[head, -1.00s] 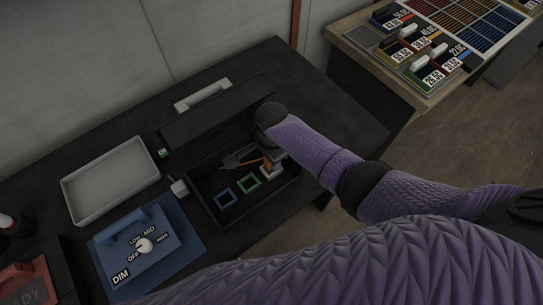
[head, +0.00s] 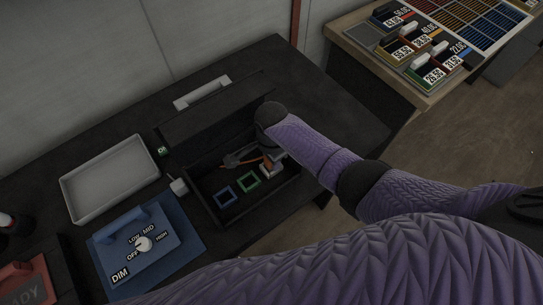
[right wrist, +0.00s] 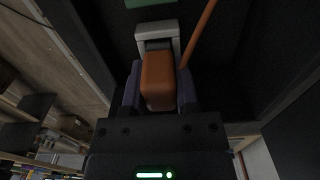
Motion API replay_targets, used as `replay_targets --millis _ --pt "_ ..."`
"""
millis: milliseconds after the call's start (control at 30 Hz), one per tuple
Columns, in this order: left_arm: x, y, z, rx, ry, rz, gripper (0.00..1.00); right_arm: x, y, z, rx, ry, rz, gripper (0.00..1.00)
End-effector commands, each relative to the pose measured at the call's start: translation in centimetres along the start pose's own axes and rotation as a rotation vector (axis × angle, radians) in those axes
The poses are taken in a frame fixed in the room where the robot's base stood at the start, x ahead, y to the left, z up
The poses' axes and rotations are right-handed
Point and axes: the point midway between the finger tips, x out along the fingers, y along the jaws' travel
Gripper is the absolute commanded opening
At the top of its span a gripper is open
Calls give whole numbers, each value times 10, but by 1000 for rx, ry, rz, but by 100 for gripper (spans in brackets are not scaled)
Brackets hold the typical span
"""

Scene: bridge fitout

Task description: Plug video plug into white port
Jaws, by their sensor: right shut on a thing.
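An orange video plug (right wrist: 158,82) is held between the two fingers of my right gripper (right wrist: 159,92), which is shut on it. The white port (right wrist: 144,36) is a pale square frame straight ahead of the plug in the right wrist view. The plug's front end lines up with this frame; I cannot tell how deep it sits. In the head view my right gripper (head: 273,156) reaches down into the dark open box, and the white port (head: 267,173) is partly hidden under it. An orange cable (right wrist: 200,36) runs beside the plug. My left gripper is out of view.
The dark box (head: 228,222) also holds a blue port (head: 224,205) and a green port (head: 249,190). Its walls stand close around my right gripper. A grey tray (head: 72,187) and a blue dimmer panel (head: 192,245) lie to the left. The table's right part is clear.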

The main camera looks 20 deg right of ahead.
Motion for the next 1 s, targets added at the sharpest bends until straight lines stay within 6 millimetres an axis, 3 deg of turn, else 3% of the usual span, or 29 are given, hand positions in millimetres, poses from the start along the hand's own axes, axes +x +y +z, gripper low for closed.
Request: replay_targets --millis 467,500,667,1000 --pt "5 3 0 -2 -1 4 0 8 0 0 -1 0 0 0" --pt "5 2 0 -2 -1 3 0 8 0 0 -1 0 0 44" --pt "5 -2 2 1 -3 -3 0 8 0 0 0 0 0 78" --pt "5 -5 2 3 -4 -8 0 8 0 0 0 0 0 79"
